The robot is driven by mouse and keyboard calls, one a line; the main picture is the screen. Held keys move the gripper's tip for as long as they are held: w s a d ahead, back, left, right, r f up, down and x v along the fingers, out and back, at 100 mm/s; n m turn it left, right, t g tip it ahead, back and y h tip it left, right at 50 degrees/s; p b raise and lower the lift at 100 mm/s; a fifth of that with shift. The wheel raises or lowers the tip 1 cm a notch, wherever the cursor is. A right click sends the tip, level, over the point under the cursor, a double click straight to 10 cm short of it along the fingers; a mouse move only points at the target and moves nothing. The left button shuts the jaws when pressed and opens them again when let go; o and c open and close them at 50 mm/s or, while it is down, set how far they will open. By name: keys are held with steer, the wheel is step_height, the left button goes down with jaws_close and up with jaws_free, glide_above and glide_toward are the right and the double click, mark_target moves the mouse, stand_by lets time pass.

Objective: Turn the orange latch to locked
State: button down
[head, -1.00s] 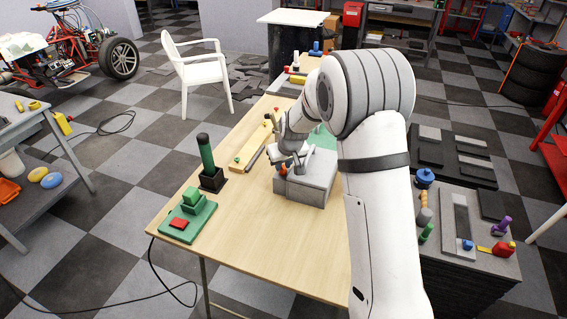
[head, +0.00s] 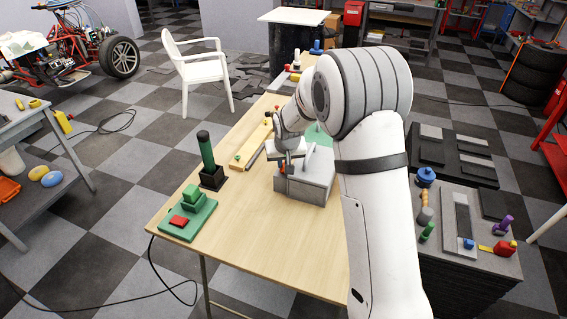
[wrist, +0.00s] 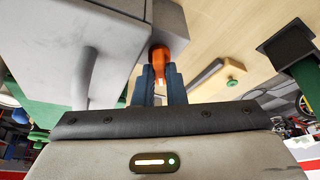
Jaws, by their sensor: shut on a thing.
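The orange latch (wrist: 160,60) sticks out from the side of the grey box in the wrist view. My gripper (wrist: 160,78) has its two dark fingers close around the latch's near end, shut on it. In the head view the grey box (head: 312,186) stands on the wooden table, and only a small orange-red bit of the latch (head: 283,169) shows at its left side, below my gripper (head: 284,161). My wrist hides the rest of the latch, and I cannot read its locked or unlocked marking.
A green cylinder in a black holder (head: 212,178) and a green base with a red block (head: 188,220) stand left of the box. A wooden strip with a green knob (head: 250,146) lies behind them. The table's front (head: 270,250) is clear.

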stand_by(0.3)
steer(key=c, duration=1.8)
jaws_free()
steer(key=shift+o, duration=0.2)
steer(key=shift+r, duration=0.15)
steer(key=b+v, duration=0.2)
steer(key=v, duration=0.5)
steer(key=shift+r, duration=0.2)
steer(key=shift+s, duration=0.15)
